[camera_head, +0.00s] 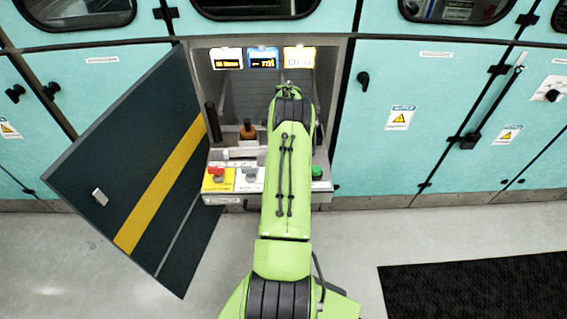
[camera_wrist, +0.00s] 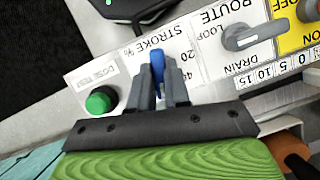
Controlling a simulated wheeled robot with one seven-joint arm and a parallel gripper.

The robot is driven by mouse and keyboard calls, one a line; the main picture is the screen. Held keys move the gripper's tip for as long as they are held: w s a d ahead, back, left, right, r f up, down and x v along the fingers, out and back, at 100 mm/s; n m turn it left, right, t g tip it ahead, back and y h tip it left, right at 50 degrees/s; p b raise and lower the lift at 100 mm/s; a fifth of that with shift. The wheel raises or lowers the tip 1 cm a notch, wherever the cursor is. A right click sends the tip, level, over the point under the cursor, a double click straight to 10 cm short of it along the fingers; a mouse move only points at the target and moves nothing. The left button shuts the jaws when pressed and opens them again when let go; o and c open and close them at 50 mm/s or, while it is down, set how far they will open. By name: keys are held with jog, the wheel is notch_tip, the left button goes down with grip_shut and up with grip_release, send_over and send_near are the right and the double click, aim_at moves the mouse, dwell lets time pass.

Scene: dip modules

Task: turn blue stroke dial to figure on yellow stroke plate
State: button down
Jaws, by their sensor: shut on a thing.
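The blue stroke dial (camera_wrist: 157,62) stands between the fingertips of my gripper (camera_wrist: 158,78) in the wrist view. My gripper is shut on the dial. The white scale plate (camera_wrist: 150,40) around it reads STROKE %, with 20 and 40 visible; the fingers hide part of the scale. In the head view my arm covers the dial and gripper. A yellow plate (camera_head: 299,56) hangs at the top right of the open bay, but its figure is too small to read.
A green button (camera_wrist: 101,101) sits left of the dial, and a grey ROUTE lever (camera_wrist: 250,36) sits to its right. A red knob on a yellow panel (camera_head: 217,184) stands at the shelf's left. The open dark door (camera_head: 140,140) swings out left. Grey floor (camera_head: 350,235) lies in front.

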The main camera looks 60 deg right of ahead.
jog(key=m+t, duration=0.1)
jog(key=m, duration=0.2)
jog(key=m+t, duration=0.1)
jog(key=m, duration=0.1)
jog(key=shift+s+a+f+m+p, duration=0.2)
jog(key=shift+m+p, duration=0.15)
jog(key=shift+m, duration=0.05)
dwell(0.4)
jog(key=c, duration=1.1)
grip_release()
jog(key=shift+d, duration=0.1)
jog(key=p+v, duration=0.4)
jog(key=v, duration=1.1)
jog(key=shift+s+d+r, duration=0.2)
jog(key=shift+r, duration=0.15)
